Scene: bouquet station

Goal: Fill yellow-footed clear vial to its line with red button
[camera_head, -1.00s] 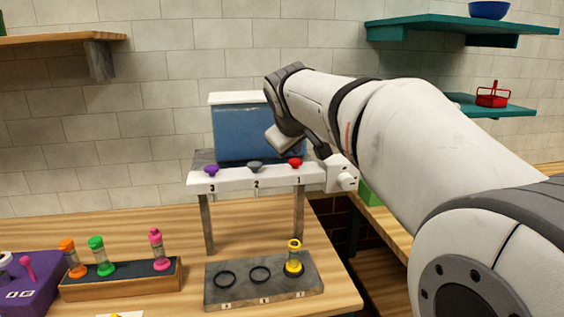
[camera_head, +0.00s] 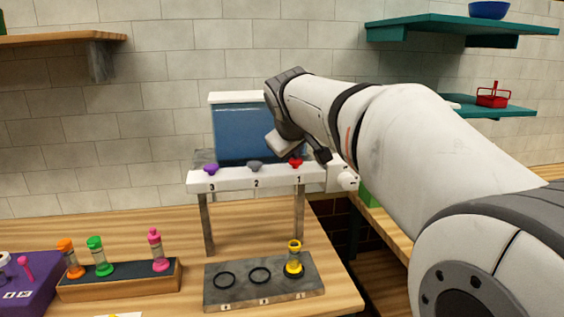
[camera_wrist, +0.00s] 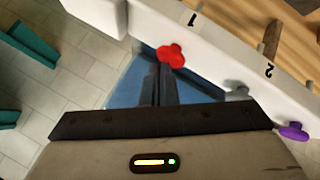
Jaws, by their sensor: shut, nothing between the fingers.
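The yellow-footed vial (camera_head: 293,259) stands upright in the right-hand ring of the grey base, below the dispenser's number 1 position. Its middle looks yellowish; its fill line and exact level are too small to make out. The red button (camera_head: 296,162) sits on the white dispenser bar (camera_head: 232,181) above the 1 label, and it also shows in the wrist view (camera_wrist: 171,55). My gripper (camera_wrist: 163,82) is shut and empty, its fingertips right at the red button. I cannot tell how far the button is pressed. In the head view my wrist partly hides the fingers.
A grey button (camera_head: 255,166) and a purple button (camera_head: 211,169) sit left of the red one. A blue tank (camera_head: 240,135) stands behind them. A wooden rack (camera_head: 120,286) with orange, green and pink vials stands at left, near a purple box (camera_head: 30,293). Two rings are empty.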

